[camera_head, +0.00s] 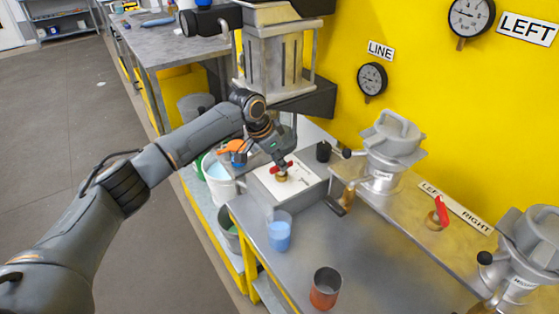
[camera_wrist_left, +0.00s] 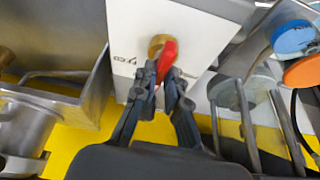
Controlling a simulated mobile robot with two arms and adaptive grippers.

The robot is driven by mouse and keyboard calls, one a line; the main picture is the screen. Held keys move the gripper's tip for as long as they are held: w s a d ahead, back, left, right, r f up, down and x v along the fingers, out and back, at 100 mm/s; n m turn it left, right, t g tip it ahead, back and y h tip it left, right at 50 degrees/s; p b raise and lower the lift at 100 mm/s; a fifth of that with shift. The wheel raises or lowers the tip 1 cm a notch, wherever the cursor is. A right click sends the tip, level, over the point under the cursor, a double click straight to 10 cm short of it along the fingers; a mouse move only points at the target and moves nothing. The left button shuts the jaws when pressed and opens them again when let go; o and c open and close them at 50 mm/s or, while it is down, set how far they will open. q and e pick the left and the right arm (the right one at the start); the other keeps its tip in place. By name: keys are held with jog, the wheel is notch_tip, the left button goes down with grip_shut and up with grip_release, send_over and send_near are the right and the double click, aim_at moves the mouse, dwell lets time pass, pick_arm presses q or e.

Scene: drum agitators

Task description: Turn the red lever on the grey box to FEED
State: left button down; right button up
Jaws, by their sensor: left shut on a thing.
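The grey box (camera_head: 318,186) with a white top plate stands on the bench in the head view. Its red lever (camera_head: 287,164) sits on a brass hub (camera_head: 281,177) on that plate. My left gripper (camera_head: 282,160) reaches down to it and is shut on the red lever. In the left wrist view the red lever (camera_wrist_left: 168,56) lies between the fingers of my left gripper (camera_wrist_left: 163,84), with the brass hub (camera_wrist_left: 157,43) beyond. The plate's lettering is partly hidden and too small to read, so I cannot tell the lever's setting. My right gripper is out of view.
A second red lever (camera_head: 441,211) is on the LEFT/RIGHT shelf at right. A blue cup (camera_head: 279,234) and a copper cup (camera_head: 326,288) stand on the bench. A white bucket (camera_head: 221,180) is left of the box. A metal vessel (camera_head: 388,150) stands behind right.

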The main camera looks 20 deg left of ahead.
pick_arm(q)
jog(key=shift+r+m+h+p, duration=0.1)
jog(key=shift+m+h+p, duration=0.4)
jog(key=shift+m, duration=0.5)
jog(key=shift+w+m+g, duration=0.1)
jog(key=shift+m+g, duration=0.4)
jog(key=shift+m, duration=0.3)
jog(key=shift+f+m+g+h, duration=0.2)
jog(key=shift+m+g+h, duration=0.15)
jog(key=shift+m, duration=0.75)
jog(key=shift+w+r+m+g+b, duration=0.1)
jog(key=shift+m+g+b, duration=0.45)
jog(key=shift+m+b, duration=0.7)
jog(key=shift+m, duration=0.25)
jog(key=c, duration=1.4)
grip_release()
